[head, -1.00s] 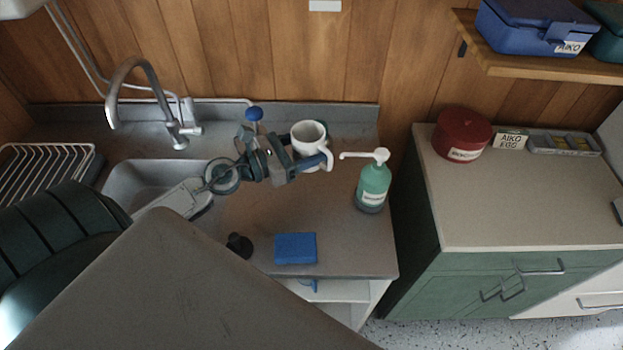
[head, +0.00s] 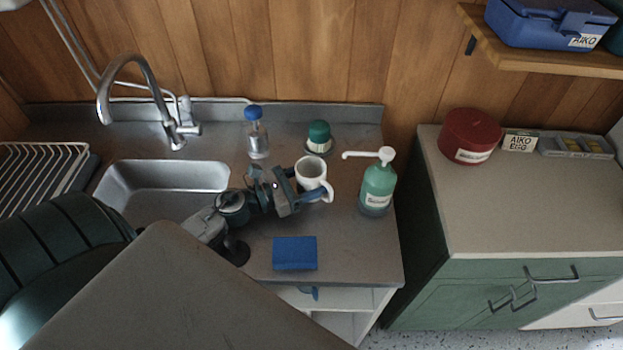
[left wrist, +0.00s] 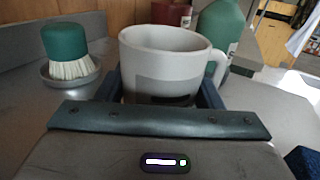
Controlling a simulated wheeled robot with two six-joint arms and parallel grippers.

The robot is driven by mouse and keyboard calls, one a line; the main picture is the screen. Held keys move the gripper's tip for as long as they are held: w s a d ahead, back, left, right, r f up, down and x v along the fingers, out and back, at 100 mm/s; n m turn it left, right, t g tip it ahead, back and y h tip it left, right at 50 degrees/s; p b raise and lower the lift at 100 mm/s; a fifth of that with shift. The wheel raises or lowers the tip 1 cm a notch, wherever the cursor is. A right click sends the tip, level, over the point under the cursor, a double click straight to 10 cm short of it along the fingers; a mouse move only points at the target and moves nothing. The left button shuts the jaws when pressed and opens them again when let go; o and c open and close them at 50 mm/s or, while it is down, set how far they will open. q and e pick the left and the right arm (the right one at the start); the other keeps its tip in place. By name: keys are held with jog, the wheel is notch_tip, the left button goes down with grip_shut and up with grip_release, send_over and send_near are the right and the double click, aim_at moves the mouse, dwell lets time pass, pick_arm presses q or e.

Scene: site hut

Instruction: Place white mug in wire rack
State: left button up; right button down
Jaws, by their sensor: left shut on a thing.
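The white mug (head: 311,172) is upright over the counter right of the sink, its handle toward the right. My left gripper (head: 308,187) is shut on the mug, one finger on each side of its body. In the left wrist view the mug (left wrist: 165,60) sits between the fingers, with a dark grey patch on its side. Whether its base touches the counter is hidden. The white wire rack (head: 42,168) stands left of the sink, partly hidden by my own body. My right gripper is not in view.
The sink basin (head: 165,180) lies between rack and mug, with the tap (head: 150,95) behind. A clear bottle (head: 257,135), green brush (head: 319,137), green soap pump (head: 377,185) and blue sponge (head: 295,253) surround the mug. A dark object (head: 237,252) stands near the front.

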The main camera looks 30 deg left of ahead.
pick_arm(q)
jog(key=o, duration=0.7)
jog(key=shift+f, duration=0.2)
jog(key=o, duration=0.5)
jog(key=shift+c, duration=0.2)
jog(key=shift+r, duration=0.15)
